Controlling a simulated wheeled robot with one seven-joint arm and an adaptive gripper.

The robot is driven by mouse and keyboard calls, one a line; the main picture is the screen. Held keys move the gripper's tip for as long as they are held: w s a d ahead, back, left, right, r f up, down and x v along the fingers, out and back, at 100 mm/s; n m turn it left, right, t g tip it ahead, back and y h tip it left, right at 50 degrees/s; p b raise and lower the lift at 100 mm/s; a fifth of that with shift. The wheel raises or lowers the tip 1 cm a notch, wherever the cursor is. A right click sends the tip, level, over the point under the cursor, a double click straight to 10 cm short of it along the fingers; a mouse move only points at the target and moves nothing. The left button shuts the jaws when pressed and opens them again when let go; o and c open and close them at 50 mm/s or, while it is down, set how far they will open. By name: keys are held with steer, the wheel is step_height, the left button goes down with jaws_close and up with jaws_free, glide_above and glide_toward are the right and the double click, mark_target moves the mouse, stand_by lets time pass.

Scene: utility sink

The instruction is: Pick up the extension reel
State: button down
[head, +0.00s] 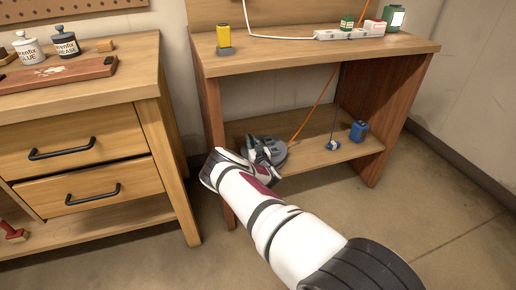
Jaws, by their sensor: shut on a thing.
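The extension reel (281,155) appears to be the grey round thing on the lower shelf of the wooden bench, near its left side. An orange cord (310,107) slants down toward it from above. My gripper (262,150) is at the reel, shut on it, with the fingers over its left part. My arm and gripper hide much of the reel, and the exact grip is too small to make out. I cannot tell whether the reel is clear of the shelf.
The bench top (290,57) is above my gripper, and the bench's left leg (214,130) is close beside it. A drawer cabinet (80,150) stands left.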

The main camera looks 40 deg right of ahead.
steer(key=shift+r, duration=0.25)
